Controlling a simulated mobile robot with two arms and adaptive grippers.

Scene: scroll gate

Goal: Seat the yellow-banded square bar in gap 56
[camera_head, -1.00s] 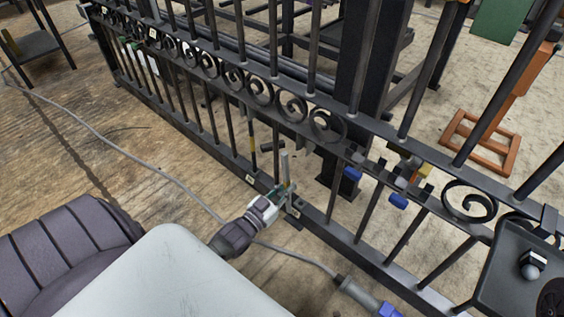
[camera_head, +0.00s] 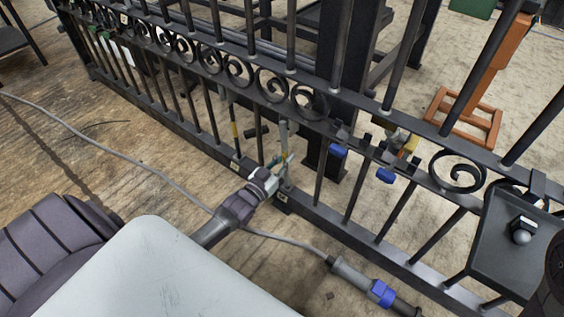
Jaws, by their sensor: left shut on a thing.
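My left gripper (camera_head: 281,168) is at the near side of the gate, low in the middle of the head view. It is shut on an upright pale grey bar (camera_head: 283,136), whose top reaches about the rail under the scrolls. The held bar's lower end is hidden by the fingers, and I cannot make out a clear band on it. A thin upright with a yellow band (camera_head: 235,130) stands in the gate to the left. Small pale tags (camera_head: 235,166) sit on the bottom rail; their numbers are too small to read. My right gripper cannot be made out.
The dark scroll gate (camera_head: 340,222) crosses the view diagonally. Blue-ended pieces (camera_head: 338,150) sit along its middle rail. A dark tray (camera_head: 510,262) holding a rounded metal piece hangs at the right. A grey cable (camera_head: 150,162) and a blue-banded connector (camera_head: 381,292) lie at floor level.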

